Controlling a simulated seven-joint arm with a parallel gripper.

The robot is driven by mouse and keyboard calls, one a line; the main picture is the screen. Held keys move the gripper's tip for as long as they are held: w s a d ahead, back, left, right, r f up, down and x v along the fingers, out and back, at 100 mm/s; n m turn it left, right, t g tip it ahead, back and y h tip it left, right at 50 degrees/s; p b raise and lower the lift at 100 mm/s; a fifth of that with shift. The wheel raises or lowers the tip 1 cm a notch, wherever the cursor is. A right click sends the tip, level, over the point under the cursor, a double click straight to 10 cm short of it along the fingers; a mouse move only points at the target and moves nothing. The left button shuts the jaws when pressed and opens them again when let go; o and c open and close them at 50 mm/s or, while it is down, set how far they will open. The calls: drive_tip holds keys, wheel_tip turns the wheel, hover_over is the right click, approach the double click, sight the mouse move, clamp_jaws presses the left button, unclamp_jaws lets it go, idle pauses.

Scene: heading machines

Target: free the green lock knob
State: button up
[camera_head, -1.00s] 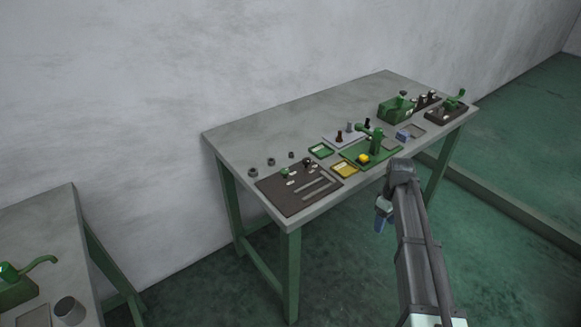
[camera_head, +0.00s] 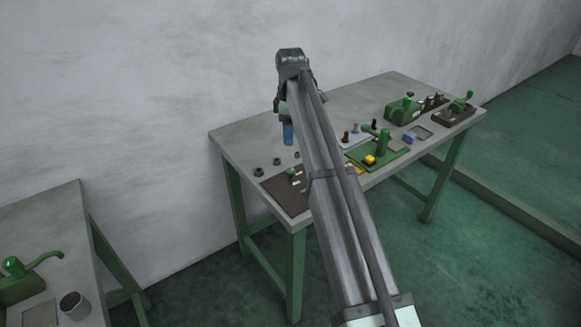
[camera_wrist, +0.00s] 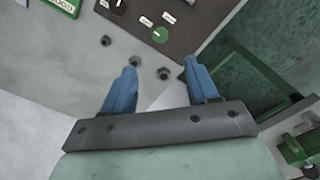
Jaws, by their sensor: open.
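A round green knob (camera_head: 291,172) sits on a dark plate (camera_head: 283,190) at the table's near left end, partly hidden by my arm. In the wrist view the green knob (camera_wrist: 160,35) stands on the dark plate (camera_wrist: 192,42), beyond the fingertips, with small pale labels near it. I take it for the lock knob; its lock state cannot be told. My gripper (camera_head: 288,133) has blue fingers pointing down above the table's left part. In the wrist view my gripper (camera_wrist: 161,68) is open and empty, apart from the knob.
Several small dark rings, one here (camera_wrist: 134,61), stand on the table beside the plate. A green fixture (camera_head: 384,143) and a green machine (camera_head: 403,111) stand farther right. A second table (camera_head: 62,225) is at left. The table's back left is mostly clear.

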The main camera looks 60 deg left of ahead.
sight(291, 170)
wheel_tip(291, 170, down, 14)
drive_tip(key=shift+r, duration=0.15)
idle(0.4)
drive_tip(key=shift+c, duration=0.3)
drive_tip(key=c, duration=1)
